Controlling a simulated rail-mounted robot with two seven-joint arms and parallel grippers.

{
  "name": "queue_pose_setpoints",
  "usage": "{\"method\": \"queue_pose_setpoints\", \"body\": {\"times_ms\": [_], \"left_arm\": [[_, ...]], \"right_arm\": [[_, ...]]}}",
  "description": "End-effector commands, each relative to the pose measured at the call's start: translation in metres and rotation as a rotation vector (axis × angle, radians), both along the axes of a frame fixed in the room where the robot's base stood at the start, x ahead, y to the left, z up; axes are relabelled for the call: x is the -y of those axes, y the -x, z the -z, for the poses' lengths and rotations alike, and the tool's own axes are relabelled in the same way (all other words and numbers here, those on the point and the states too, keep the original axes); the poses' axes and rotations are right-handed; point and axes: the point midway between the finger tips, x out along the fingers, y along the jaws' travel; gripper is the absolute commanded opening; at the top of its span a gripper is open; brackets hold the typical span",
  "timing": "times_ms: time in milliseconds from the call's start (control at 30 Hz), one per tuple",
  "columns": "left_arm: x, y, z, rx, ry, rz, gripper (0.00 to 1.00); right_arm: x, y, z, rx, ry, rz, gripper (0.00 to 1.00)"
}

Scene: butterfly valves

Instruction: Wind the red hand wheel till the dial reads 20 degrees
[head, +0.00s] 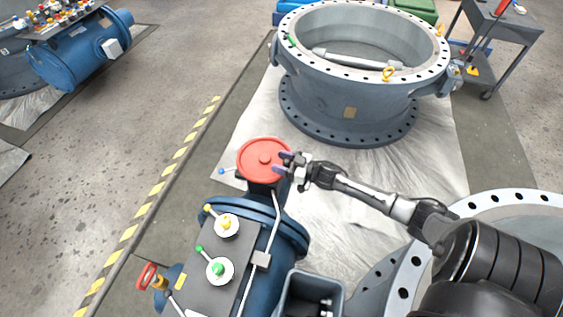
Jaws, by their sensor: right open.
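The red hand wheel (262,160) is a flat disc with a small hub, on top of the blue actuator body (278,230) near the middle of the head view. My right gripper (280,162) is open at the right rim of the wheel. Its two bluish fingertips lie over or beside the rim; I cannot tell whether they touch it. Two round white-rimmed dials sit on the grey panel, one with a yellow centre (227,225) and one with a green centre (219,270). Their readings are too small to make out. My left gripper is not in view.
A large flanged valve ring (350,118) stands behind on pale sheeting. Another flange (510,200) is at the right, below my right arm. A smaller red handle (146,275) is at lower left. A grey cart (500,35) stands back right.

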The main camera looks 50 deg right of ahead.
Motion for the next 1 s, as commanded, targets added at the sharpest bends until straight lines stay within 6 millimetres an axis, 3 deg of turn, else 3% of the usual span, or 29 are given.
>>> {"method": "queue_pose_setpoints", "body": {"times_ms": [233, 700, 1000], "left_arm": [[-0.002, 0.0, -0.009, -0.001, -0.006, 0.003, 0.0], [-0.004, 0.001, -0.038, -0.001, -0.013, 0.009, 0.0], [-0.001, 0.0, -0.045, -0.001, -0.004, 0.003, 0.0]], "right_arm": [[0.005, 0.019, -0.002, -0.002, -0.001, 0.0, 0.52], [0.029, 0.104, -0.002, -0.003, -0.001, 0.001, 0.52], [0.037, 0.13, -0.001, 0.0, -0.001, 0.0, 0.52]]}}
